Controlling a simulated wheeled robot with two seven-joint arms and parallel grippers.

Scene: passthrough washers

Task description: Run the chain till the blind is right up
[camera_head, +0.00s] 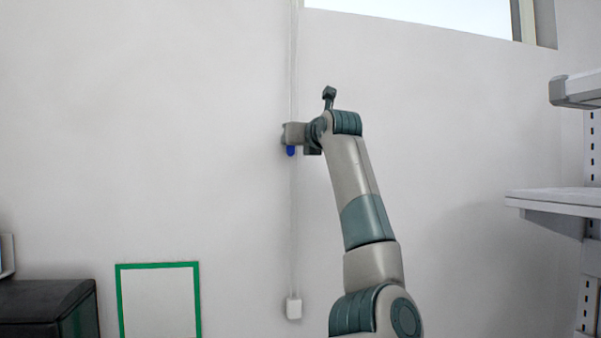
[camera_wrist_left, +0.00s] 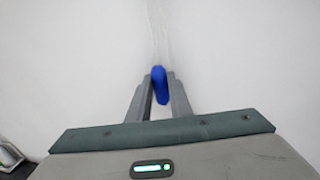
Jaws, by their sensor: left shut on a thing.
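The chain (camera_head: 294,220) shows as thin pale lines running down the white wall, from the top edge of the head view to a small white box (camera_head: 293,308). It also shows faintly in the left wrist view (camera_wrist_left: 160,30). My left gripper (camera_head: 288,136) is at the chain, shut on a blue piece (camera_head: 291,151). In the left wrist view the blue piece (camera_wrist_left: 159,84) sits between the two fingertips (camera_wrist_left: 160,80). The bright window (camera_head: 420,12) is cut off by the top edge, and I cannot make out the blind. My right gripper is out of view.
White shelves (camera_head: 560,197) stand at the right. A dark box (camera_head: 45,305) is at the lower left, beside a green frame (camera_head: 158,265) on the wall. The wall around the chain is clear.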

